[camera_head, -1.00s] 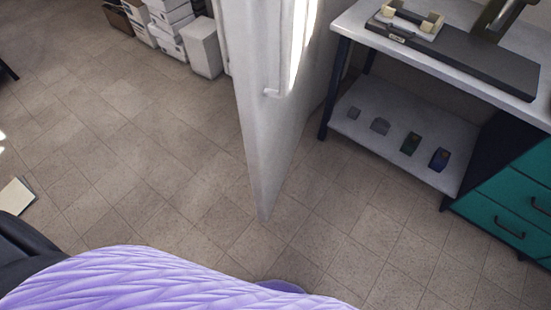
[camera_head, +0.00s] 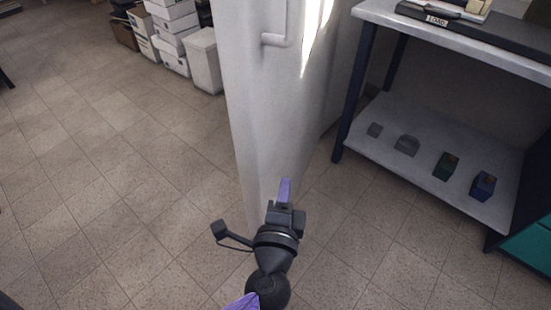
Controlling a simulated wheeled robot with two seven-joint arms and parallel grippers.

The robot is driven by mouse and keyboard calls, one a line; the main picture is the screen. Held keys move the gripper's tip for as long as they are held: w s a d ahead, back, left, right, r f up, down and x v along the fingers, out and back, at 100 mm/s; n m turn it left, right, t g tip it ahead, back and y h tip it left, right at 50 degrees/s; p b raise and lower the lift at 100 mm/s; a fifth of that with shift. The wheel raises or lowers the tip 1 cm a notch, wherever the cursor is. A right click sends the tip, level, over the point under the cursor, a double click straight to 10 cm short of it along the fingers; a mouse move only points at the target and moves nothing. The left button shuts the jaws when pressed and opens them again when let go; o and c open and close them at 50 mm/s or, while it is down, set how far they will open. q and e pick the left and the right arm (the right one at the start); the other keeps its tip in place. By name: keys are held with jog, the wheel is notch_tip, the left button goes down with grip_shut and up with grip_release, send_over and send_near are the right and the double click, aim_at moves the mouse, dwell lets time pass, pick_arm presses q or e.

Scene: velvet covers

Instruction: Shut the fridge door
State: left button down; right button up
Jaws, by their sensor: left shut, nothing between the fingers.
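The white fridge door (camera_head: 262,110) stands open in the middle of the view, its edge facing me. Its handle (camera_head: 274,40) is on the door's face near the top of the view. My left gripper (camera_head: 286,184) is in front of the door's lower part, its fingers shut and empty, pointing up and away from me. It overlaps the lower door in the picture; I cannot tell if it touches. The fridge body is not clearly visible. My right gripper is not in view.
A workbench (camera_head: 450,42) with a lower shelf (camera_head: 400,165) holding small blocks stands at the right, close to the door. A teal drawer unit (camera_head: 532,245) is at the right edge. White boxes (camera_head: 203,60) stand at the back. The tiled floor at left is clear.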

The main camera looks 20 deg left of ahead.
aim_at(271, 141)
pick_arm(q)
jog(key=w+a, duration=0.2)
jog(key=w, duration=0.1)
jog(key=w+a, duration=0.2)
jog(key=w, duration=0.1)
jog(key=w+a, duration=0.2)
jog(key=w, duration=0.2)
jog(key=shift+r, duration=0.35)
jog(key=shift+a, duration=0.1)
